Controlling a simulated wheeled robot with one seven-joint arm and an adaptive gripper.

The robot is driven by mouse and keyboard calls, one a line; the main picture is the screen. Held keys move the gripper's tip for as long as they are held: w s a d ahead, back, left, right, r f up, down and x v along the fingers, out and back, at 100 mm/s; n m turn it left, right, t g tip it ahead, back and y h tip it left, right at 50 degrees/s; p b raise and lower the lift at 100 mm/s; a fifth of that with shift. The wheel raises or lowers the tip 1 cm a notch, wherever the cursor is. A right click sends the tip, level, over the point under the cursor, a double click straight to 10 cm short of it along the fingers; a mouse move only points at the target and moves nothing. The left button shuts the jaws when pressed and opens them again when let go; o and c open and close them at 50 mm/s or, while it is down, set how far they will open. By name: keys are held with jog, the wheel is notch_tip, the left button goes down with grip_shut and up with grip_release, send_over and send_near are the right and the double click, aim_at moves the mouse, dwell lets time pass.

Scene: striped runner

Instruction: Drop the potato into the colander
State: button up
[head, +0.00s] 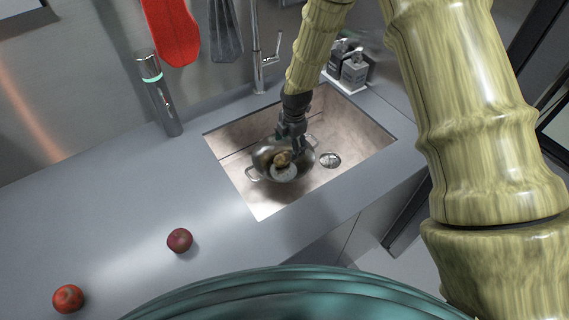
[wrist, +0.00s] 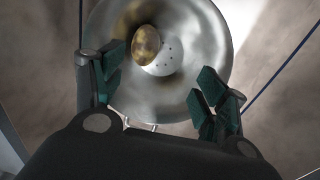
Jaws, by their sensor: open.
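The potato (head: 281,160) is small and tan-brown and lies inside the metal colander (head: 262,160). The colander has two side handles and sits in the sink. In the wrist view the potato (wrist: 146,44) rests in the upper left part of the shiny colander bowl (wrist: 205,50), by its perforated bottom. My gripper (head: 297,143) is over the colander's right side in the head view. In the wrist view my gripper (wrist: 157,88) is open, with its two fingers wide apart and nothing between them. The potato is apart from both fingers.
The sink (head: 362,135) has a drain (head: 330,160) right of the colander. A dark red onion-like item (head: 180,240) and a red tomato-like item (head: 68,298) lie on the grey counter (head: 110,220). A faucet (head: 258,60), dispensers (head: 354,72) and a dark cylinder (head: 160,95) stand behind.

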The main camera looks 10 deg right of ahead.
notch_tip(320, 180, up, 8)
jog(key=shift+s+d, duration=0.2)
jog(key=shift+s, duration=0.2)
dwell(0.4)
